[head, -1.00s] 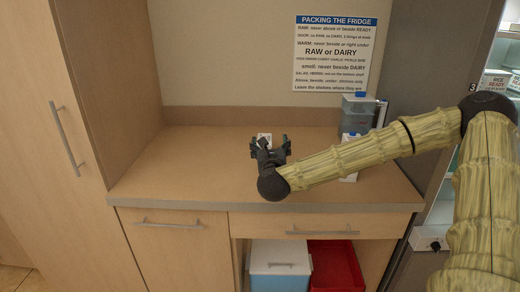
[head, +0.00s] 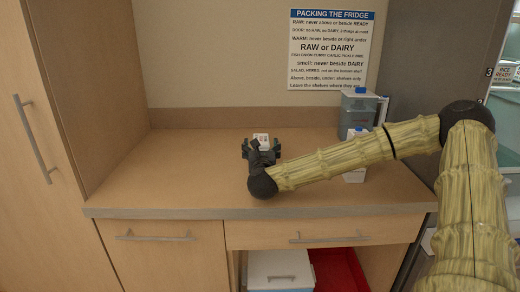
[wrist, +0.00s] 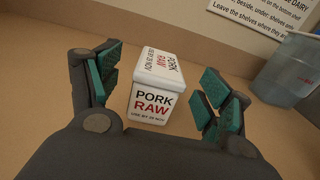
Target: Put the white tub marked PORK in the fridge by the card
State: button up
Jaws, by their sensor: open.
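The white tub marked PORK RAW (wrist: 152,104) stands on the wooden counter. In the wrist view it sits between the two spread fingers of my gripper (wrist: 160,100), with a gap showing on the right side. In the head view the tub (head: 262,139) is partly hidden behind my gripper (head: 261,150), which is open at the middle of the counter. The card headed PACKING THE FRIDGE (head: 331,50) is on the back wall.
A clear blue-lidded container (head: 359,108) and a white carton (head: 354,175) stand at the counter's right, partly behind my arm. A white box (head: 280,268) and a red bin (head: 340,270) are below the counter (head: 190,180). The counter's left is clear.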

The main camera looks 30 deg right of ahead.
aim_at(261, 139)
jog(key=shift+p+x, duration=0.55)
jog(key=shift+x, duration=2.65)
jog(key=shift+f, duration=0.2)
jog(key=c, duration=1.3)
jog(key=shift+c, duration=0.2)
jog(key=shift+r, duration=0.1)
